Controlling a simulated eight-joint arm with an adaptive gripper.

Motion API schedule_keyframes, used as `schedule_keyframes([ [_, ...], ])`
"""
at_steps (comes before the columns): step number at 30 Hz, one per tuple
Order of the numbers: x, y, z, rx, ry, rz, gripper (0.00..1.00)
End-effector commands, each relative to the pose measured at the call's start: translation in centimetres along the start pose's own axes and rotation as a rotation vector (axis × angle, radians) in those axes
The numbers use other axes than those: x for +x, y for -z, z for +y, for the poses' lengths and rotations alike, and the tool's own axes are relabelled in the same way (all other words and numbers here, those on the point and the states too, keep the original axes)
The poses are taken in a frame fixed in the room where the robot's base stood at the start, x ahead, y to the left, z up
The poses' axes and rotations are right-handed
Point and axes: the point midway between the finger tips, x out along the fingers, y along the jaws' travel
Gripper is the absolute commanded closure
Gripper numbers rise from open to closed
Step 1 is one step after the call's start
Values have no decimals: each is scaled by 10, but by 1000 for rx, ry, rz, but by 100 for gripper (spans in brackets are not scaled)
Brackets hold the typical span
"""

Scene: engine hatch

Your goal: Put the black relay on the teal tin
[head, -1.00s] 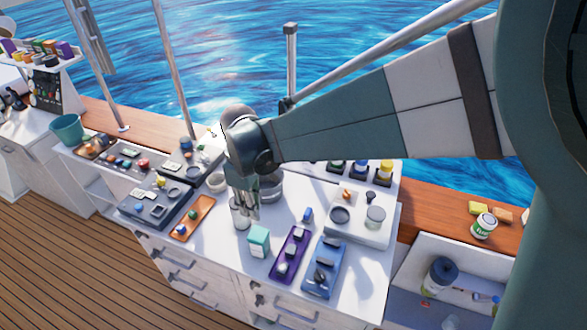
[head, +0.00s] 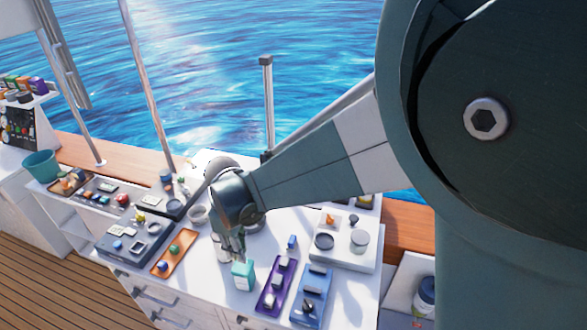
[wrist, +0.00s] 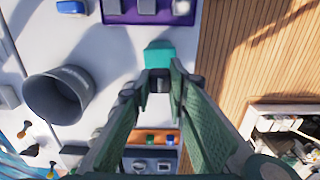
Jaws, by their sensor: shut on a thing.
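The teal tin (head: 243,276) stands upright on the white counter, with a teal top and a pale front. My gripper (head: 239,257) is right at its top in the head view, pointing down. In the wrist view, the tin (wrist: 158,54) lies just beyond my fingertips (wrist: 160,82). My gripper is shut on a small dark block, the black relay (wrist: 160,78), which overlaps the tin's near edge in that view. I cannot tell whether the relay touches the tin. In the head view the relay is hard to make out against the fingers.
A purple tray (head: 261,307) and a blue tray (head: 320,292) stand right of the tin. An orange tray (head: 160,267) lies to its left. A grey cup (wrist: 60,95) is beside my gripper in the wrist view. The counter's front edge is close to the tin.

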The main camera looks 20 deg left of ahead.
Motion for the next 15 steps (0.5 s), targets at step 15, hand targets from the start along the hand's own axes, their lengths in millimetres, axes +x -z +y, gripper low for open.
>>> schedule_keyframes([
  [15,11,0,0,0,0,0,95],
])
